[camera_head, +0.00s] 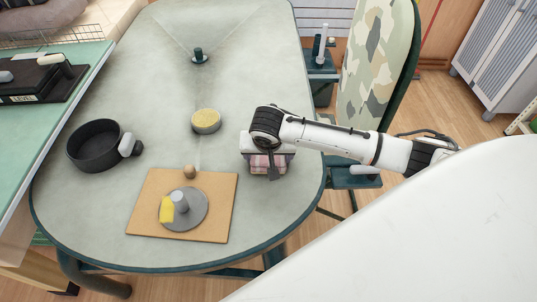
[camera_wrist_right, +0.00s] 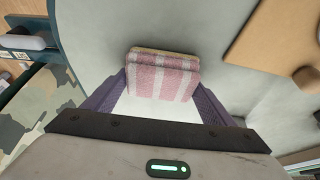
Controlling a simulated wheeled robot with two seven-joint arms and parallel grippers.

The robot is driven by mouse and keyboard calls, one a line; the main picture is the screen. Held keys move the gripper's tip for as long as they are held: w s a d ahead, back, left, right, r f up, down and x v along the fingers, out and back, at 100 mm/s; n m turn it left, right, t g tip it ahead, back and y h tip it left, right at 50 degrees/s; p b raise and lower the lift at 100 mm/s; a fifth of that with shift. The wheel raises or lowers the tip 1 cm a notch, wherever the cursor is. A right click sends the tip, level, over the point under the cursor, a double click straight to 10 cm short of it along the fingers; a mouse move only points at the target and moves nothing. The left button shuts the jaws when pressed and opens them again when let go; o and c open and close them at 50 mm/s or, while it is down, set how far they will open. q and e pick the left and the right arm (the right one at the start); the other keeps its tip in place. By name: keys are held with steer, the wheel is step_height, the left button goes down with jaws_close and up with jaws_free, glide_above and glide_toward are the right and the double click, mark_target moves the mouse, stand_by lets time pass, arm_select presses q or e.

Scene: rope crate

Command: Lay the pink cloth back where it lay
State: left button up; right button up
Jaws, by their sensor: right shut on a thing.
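The pink cloth (camera_head: 268,163) is a small folded bundle with pink and pale stripes, near the right edge of the table (camera_head: 110,200). My right gripper (camera_head: 267,173) comes down over it from the right. In the right wrist view the cloth (camera_wrist_right: 162,72) sits between the two purple-grey fingers, and the gripper (camera_wrist_right: 160,92) is shut on it. The gripper partly hides the cloth in the head view. I cannot tell whether its underside touches the table. My left gripper is not in view.
A wooden board (camera_head: 222,205) holds a grey knobbed disc (camera_head: 193,218), a yellow piece (camera_head: 166,210) and a small brown ball (camera_head: 190,171). A black pan (camera_head: 92,146) stands left, a yellow-topped round pad (camera_head: 206,121) mid-table. A camouflage chair (camera_head: 375,60) stands at right. Far table is mostly clear.

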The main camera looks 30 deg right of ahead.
steer(key=shift+f, duration=0.15)
steer(key=o, duration=1)
steer(key=p+v, duration=0.1)
steer(key=v, duration=0.9)
steer(key=shift+s, duration=0.1)
